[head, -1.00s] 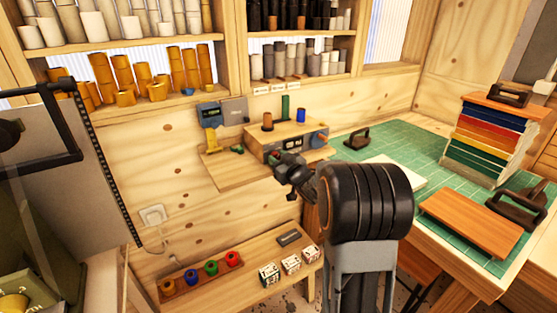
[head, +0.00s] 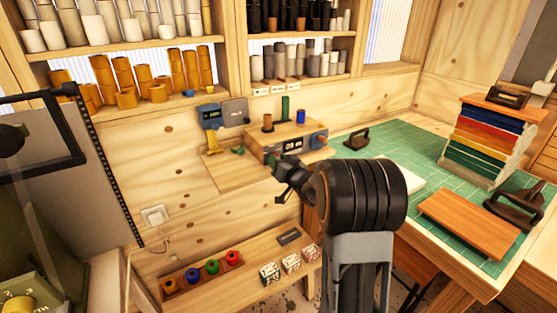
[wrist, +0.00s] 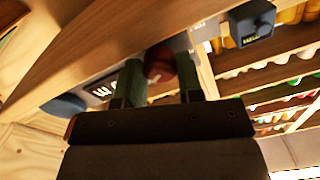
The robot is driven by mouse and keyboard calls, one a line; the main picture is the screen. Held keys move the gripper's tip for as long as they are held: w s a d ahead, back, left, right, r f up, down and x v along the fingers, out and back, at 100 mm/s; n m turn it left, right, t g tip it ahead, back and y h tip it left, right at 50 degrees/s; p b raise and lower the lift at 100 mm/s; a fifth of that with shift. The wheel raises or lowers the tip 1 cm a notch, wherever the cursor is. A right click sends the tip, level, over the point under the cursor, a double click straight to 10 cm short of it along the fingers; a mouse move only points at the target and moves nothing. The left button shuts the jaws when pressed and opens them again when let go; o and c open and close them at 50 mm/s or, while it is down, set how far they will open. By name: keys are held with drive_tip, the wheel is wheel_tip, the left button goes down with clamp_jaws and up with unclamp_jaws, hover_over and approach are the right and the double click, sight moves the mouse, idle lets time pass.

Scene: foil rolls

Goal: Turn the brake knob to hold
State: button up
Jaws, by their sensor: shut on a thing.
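A wooden control box (head: 262,147) with a dark front panel stands on a small shelf on the wall in the head view. My gripper (head: 277,165) is at the left part of its front and hides what it touches there. In the wrist view, my gripper (wrist: 160,78) has its two green-padded fingers on either side of a reddish round knob (wrist: 160,62), shut on it. Any mark or pointer on this knob is hidden, so its setting cannot be read. A blue dial with an orange knob (head: 320,140) is at the box's right end, apart from my gripper.
Spools and a green post stand on top of the box. A blue-grey device with a yellow part (head: 211,140) hangs at left. The green cutting mat (head: 400,150) lies at right with a stack of coloured boards (head: 490,140). A lower bench (head: 250,270) holds coloured rolls.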

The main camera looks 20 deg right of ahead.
drive_tip(key=shift+m, duration=0.4)
drive_tip(key=o, duration=0.9)
drive_tip(key=s, duration=0.4)
drive_tip(key=s+d, duration=0.1)
drive_tip(key=s, duration=0.4)
drive_tip(key=s+d+b, duration=0.1)
drive_tip(key=s, duration=0.3)
drive_tip(key=shift+s+f, duration=0.1)
drive_tip(key=shift+s, duration=0.25)
